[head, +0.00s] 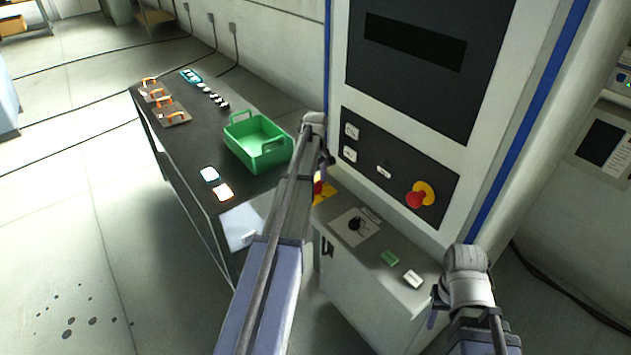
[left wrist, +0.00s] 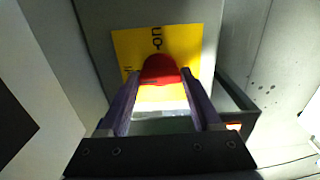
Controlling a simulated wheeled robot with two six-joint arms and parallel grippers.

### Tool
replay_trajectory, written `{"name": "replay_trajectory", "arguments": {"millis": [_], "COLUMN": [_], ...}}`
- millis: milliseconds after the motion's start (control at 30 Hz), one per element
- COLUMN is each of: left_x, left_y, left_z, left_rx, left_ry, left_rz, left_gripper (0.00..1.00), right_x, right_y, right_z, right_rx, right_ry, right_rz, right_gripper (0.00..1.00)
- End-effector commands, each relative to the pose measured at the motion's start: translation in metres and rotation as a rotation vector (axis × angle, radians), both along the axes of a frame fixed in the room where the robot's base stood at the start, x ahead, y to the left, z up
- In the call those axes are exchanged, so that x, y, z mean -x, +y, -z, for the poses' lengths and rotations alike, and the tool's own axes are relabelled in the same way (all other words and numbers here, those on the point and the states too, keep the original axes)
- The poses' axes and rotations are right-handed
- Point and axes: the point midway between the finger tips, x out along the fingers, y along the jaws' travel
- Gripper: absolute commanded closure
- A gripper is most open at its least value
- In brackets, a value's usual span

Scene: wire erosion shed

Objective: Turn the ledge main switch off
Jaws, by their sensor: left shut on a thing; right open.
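The ledge main switch has a red handle (left wrist: 160,70) on a yellow plate (left wrist: 205,40), seen in the left wrist view. The handle lies below the printed word "on", which appears turned on its side. My left gripper (left wrist: 162,88) has its two fingers on either side of the red handle and is shut on it. In the head view the yellow plate (head: 327,193) and a bit of red show past my left arm, which hides much of the switch. My right gripper (head: 440,308) is at the lower right, partly hidden by its own wrist, open and away from the switch.
The machine front has a panel with a red emergency button (head: 416,200). The ledge below holds a black rotary knob (head: 355,224), a green block (head: 390,258) and a white block (head: 413,279). A dark bench with a green crate (head: 240,133) stands left.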

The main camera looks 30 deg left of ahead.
Motion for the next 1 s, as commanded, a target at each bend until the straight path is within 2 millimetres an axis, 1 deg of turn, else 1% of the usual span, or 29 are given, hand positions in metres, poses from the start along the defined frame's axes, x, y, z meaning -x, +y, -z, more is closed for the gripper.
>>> {"name": "replay_trajectory", "arguments": {"millis": [33,67,300,333,667,867,1000], "left_x": [0.0,0.0,0.0,0.0,0.0,0.0,0.0], "left_y": [0.0,0.0,0.0,0.0,0.0,0.0,0.0], "left_z": [0.0,0.0,0.0,0.0,-0.003,-0.016,-0.033], "left_rx": [0.0,0.0,0.0,0.0,0.0,0.0,0.0], "left_ry": [0.0,0.0,0.0,0.0,0.0,0.0,0.0], "left_rz": [-0.004,-0.004,-0.002,-0.002,-0.001,-0.001,-0.001], "left_gripper": [0.91,0.34,0.07,0.05,0.05,0.05,0.05], "right_x": [0.0,0.0,0.0,0.0,0.0,0.0,0.0], "right_y": [0.0,0.0,0.0,0.0,0.0,0.0,0.0], "right_z": [0.0,0.0,0.0,0.0,-0.002,-0.016,-0.033], "right_rx": [0.0,0.0,0.0,0.0,0.0,0.0,-0.001], "right_ry": [0.0,0.0,0.0,0.0,0.0,0.0,0.0], "right_rz": [0.0,0.0,0.0,0.0,0.0,0.002,0.005], "right_gripper": [0.5,0.5,0.5,0.5,0.5,0.5,0.5]}}
